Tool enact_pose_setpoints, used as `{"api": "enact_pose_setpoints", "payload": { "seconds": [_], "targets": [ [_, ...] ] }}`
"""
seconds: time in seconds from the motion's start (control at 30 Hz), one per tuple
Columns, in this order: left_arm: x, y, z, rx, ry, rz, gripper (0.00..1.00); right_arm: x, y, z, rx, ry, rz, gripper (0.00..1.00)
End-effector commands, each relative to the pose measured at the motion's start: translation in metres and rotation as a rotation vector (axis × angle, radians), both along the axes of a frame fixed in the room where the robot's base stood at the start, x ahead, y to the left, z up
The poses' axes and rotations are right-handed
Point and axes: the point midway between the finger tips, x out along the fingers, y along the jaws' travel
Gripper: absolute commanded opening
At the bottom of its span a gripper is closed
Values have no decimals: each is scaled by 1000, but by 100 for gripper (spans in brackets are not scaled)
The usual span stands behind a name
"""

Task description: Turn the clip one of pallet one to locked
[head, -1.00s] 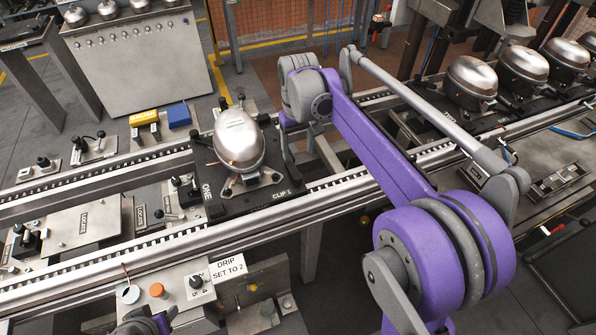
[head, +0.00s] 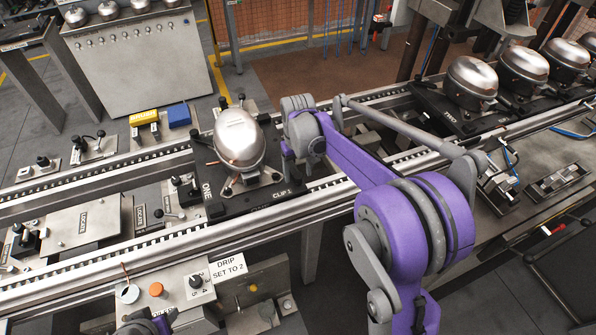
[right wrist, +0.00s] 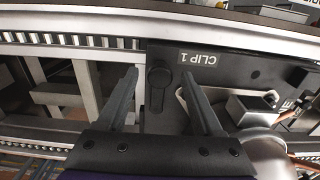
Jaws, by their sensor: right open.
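Pallet one (head: 228,207) is a black plate marked ONE and CLIP 1, on the near conveyor. It bears a shiny compressor (head: 238,138). In the right wrist view, clip one (right wrist: 159,78) is a dark round pivot with a short bar pointing down the picture, left of the CLIP 1 label. My right gripper (right wrist: 160,68) is open, with one finger on each side of the clip and apparently not touching it. In the head view my right arm reaches to the pallet's right side, and its fingertips are hard to make out. My left gripper (head: 150,325) shows only partly at the bottom edge.
Metal conveyor rails (head: 130,240) run along both sides of the pallet. A control box with an orange button (head: 157,290) and a DRIP SET TO 2 sign (head: 229,268) stands in front. Pallet two (head: 440,108) with another compressor (head: 472,82) is at the right.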

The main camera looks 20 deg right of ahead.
Motion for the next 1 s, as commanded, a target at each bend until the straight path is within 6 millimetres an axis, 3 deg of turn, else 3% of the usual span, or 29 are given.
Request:
{"api": "enact_pose_setpoints", "payload": {
  "seconds": [0.17,0.57,1.0],
  "targets": [
    [0,0,0,0,0,0,50,0,0,0,0,0,0,68],
    [0,0,0,0,0,0,50,0,0,0,0,0,0,0],
    [0,0,0,0,0,0,50,0,0,0,0,0,0,0]
  ]
}}
